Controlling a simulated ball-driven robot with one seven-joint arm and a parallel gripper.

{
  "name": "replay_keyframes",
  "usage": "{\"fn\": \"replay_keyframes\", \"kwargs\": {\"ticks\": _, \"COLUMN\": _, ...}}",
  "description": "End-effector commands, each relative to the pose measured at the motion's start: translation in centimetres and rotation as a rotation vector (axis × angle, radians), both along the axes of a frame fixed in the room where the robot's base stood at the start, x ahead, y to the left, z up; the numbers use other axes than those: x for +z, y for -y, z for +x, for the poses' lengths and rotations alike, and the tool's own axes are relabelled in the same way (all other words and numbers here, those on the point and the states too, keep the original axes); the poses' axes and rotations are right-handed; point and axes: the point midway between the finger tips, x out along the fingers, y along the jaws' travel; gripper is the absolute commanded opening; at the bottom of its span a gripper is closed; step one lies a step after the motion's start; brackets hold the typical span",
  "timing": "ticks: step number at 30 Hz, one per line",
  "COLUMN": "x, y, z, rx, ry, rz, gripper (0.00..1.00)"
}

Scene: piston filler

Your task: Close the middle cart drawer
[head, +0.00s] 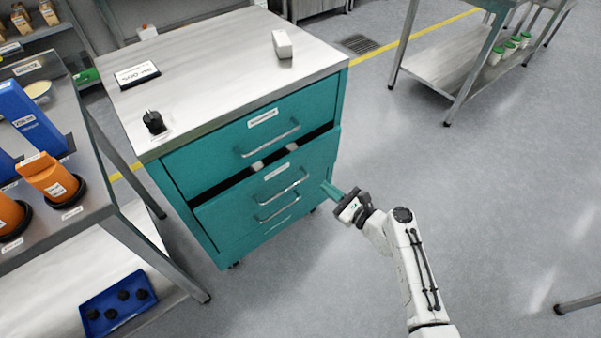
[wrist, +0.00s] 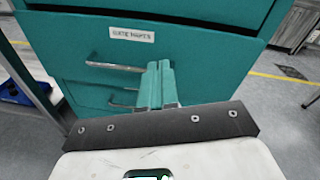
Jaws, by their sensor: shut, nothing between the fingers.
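The teal cart has a stack of drawers. The middle drawer (head: 278,185) stands slightly out, with a dark gap along its top edge and small pale items showing in the gap. Its front fills much of the wrist view (wrist: 200,55), with a label and a metal handle (wrist: 113,66). The top drawer (head: 240,145) looks shut. My gripper (head: 328,188) is shut and empty, at the right side of the middle drawer's front. In the wrist view the teal fingers (wrist: 158,68) point at the drawer front, right of the handle. I cannot tell whether they touch it.
The cart's steel top (head: 205,60) bears a white box (head: 282,44), a small black knob-like part (head: 153,121) and a sign. A steel bench (head: 80,130) with orange and blue containers stands at left. A blue tray (head: 118,302) lies below it.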

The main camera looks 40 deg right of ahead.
Motion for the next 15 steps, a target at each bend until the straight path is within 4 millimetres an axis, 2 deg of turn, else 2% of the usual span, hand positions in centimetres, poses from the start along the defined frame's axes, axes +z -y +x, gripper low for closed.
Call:
{"fn": "replay_keyframes", "kwargs": {"ticks": 1, "x": -1.0, "y": -0.4, "z": -0.6, "rx": -0.029, "ry": 0.012, "rz": 0.079, "gripper": 0.00}}
{"fn": "replay_keyframes", "kwargs": {"ticks": 3, "x": -1.2, "y": -0.7, "z": -1.1, "rx": -0.063, "ry": 0.030, "rz": 0.176, "gripper": 0.00}}
{"fn": "replay_keyframes", "kwargs": {"ticks": 8, "x": -1.4, "y": -0.8, "z": -1.5, "rx": -0.102, "ry": 0.049, "rz": 0.283, "gripper": 0.00}}
{"fn": "replay_keyframes", "kwargs": {"ticks": 11, "x": -1.4, "y": -0.9, "z": -0.9, "rx": -0.104, "ry": 0.052, "rz": 0.292, "gripper": 0.00}}
{"fn": "replay_keyframes", "kwargs": {"ticks": 15, "x": -1.3, "y": -0.9, "z": 1.1, "rx": -0.103, "ry": 0.053, "rz": 0.289, "gripper": 0.00}}
